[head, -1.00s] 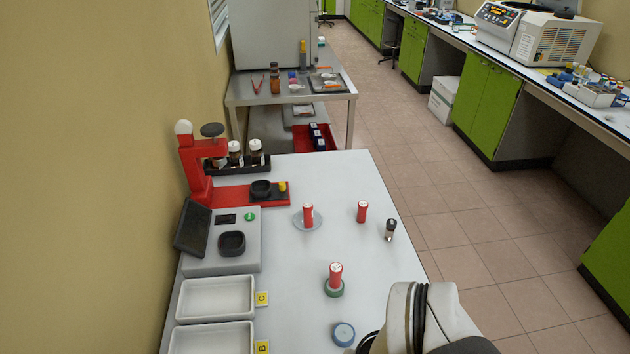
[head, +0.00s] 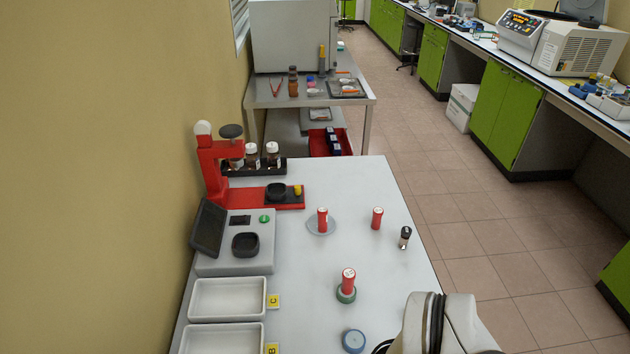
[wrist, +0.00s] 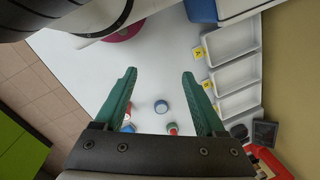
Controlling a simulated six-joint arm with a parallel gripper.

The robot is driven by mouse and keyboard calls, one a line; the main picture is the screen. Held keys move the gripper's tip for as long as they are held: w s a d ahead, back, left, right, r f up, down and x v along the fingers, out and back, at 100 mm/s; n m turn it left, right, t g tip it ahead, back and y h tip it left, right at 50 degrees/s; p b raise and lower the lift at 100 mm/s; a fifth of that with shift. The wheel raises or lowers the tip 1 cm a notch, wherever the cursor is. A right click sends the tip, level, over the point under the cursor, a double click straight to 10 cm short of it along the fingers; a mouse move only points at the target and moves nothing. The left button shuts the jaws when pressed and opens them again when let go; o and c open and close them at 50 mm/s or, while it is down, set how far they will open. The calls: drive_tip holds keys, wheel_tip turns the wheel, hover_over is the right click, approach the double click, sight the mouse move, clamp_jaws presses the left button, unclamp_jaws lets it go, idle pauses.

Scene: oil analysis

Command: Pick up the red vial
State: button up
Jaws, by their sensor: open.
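Three red vials with white tops show in the head view. One red vial (head: 348,279) stands upright in a green ring holder (head: 346,294). A third red vial (head: 377,218) stands farther right on the table. My gripper (wrist: 158,73) is open and empty in the wrist view, its green fingers spread. The fingers do not show in the head view.
A black-and-white vial (head: 405,237) stands near the table's right edge. A blue-grey disc (head: 353,341) lies in front. At left are white trays (head: 227,279), a grey instrument (head: 211,266) and a red stand (head: 211,172).

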drive_tip(key=n+t+h, duration=0.2)
drive_tip(key=n+t, duration=0.1)
drive_tip(key=t, duration=0.7)
approach(322, 217)
drive_tip(key=s+a+r, duration=0.2)
drive_tip(key=s+a, duration=0.1)
drive_tip(key=s, duration=0.7)
drive_tip(key=w+d+f+t, duration=0.1)
drive_tip(key=w+f, duration=0.2)
drive_tip(key=w, duration=0.3)
drive_tip(key=w+d+f+n+t+h, duration=0.1)
drive_tip(key=w+f, duration=0.2)
drive_tip(key=w, duration=0.3)
drive_tip(key=w+d+f+t, duration=0.1)
drive_tip(key=w+f, duration=0.2)
drive_tip(key=w, duration=0.3)
drive_tip(key=shift+w+d+h, duration=0.25)
drive_tip(key=shift+w+h, duration=0.05)
drive_tip(key=shift+h, duration=0.1)
clamp_jaws()
